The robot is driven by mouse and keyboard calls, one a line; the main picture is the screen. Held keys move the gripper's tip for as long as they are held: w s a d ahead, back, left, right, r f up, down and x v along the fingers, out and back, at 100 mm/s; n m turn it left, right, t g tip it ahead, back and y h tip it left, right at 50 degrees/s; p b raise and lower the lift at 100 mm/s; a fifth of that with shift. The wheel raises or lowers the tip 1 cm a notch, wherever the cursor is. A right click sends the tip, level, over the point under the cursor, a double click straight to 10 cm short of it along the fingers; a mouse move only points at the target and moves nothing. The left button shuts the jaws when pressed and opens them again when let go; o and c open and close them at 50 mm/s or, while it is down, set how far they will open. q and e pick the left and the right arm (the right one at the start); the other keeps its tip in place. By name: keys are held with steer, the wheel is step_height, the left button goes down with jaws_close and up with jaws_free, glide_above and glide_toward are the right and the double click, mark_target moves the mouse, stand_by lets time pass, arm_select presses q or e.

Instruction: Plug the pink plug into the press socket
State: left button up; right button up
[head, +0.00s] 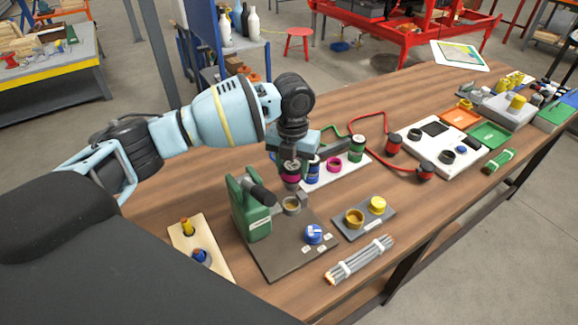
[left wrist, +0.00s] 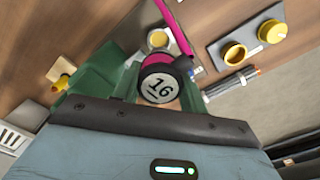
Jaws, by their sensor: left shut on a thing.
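The pink plug (head: 291,178) is upright in my left gripper (head: 292,166), which is shut on it. In the left wrist view its dark cap with a white "16" label (left wrist: 159,87) sits between the fingers, with a pink band around it. The press socket (head: 291,205), a brass-coloured ring, is on the dark base plate beside the green press (head: 250,207). The plug hangs above and close to this ring. The small gap between them is hard to judge. My right gripper is not in view.
A blue button (head: 313,234) is on the press plate. A grey block with a brass ring (head: 355,217) and yellow cap (head: 377,205) stands to its right. A bundle of grey rods (head: 359,260) lies in front. A white rack with plugs (head: 334,168) and cables is behind.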

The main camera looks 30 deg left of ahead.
mark_target(292, 184)
arm_select(q)
steer(key=shift+w+a+m, duration=0.15)
steer(key=shift+m, duration=0.55)
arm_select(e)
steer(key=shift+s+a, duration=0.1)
arm_select(q)
steer(key=shift+f, duration=0.15)
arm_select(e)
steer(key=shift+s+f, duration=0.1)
